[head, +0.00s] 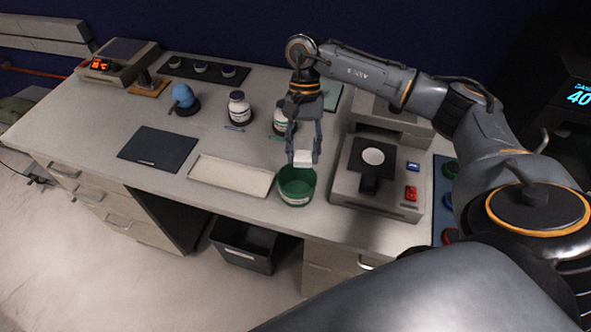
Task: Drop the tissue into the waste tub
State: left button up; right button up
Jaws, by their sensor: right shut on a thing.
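My right gripper (303,148) points down over the front of the table and is shut on the white tissue (302,160). The tissue is a small white block between the fingertips. The round green tub (297,199), with a pale label on its front, stands just below the tissue in the picture, at the table's front edge. The tissue appears over the tub's far rim; the exact height gap is hard to tell. My left gripper is out of view.
A pale tray (231,179) lies left of the tub, and a grey device (378,205) with a red switch stands close on its right. Two labelled jars (239,108) stand behind. A black open bin (243,246) is on the floor below the table.

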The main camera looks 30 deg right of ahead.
jog(key=o, duration=1.3)
jog(key=v, duration=1.2)
